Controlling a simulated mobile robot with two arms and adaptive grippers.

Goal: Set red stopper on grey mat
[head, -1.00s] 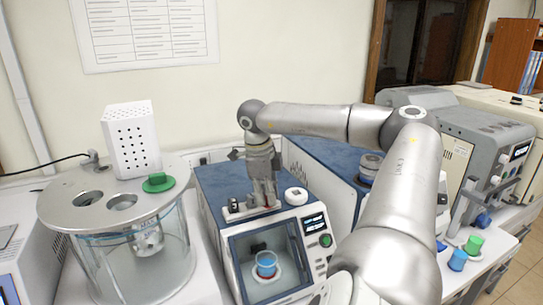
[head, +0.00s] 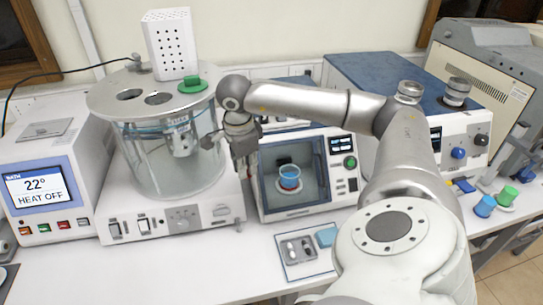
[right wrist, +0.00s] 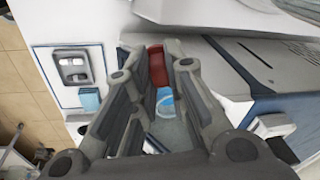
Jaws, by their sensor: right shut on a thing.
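The red stopper (right wrist: 157,66) is between the fingers of my right gripper (right wrist: 160,62) in the right wrist view. The right gripper (head: 245,168) is shut on it and points down beside the left front of the small glass-doored oven. In the head view the stopper is hidden or too small to tell. A pale grey mat with a blue border (head: 318,268) lies on the bench in front of the oven, below and right of the gripper. The mat also shows in the right wrist view (right wrist: 65,100). My left gripper is not in view.
A small grey tray (head: 297,250) and a light blue block (head: 326,237) sit on the mat. The oven (head: 300,205) holds a beaker with blue contents (head: 289,176). A glass bath (head: 160,165) stands left of the gripper. The front bench (head: 190,270) is clear.

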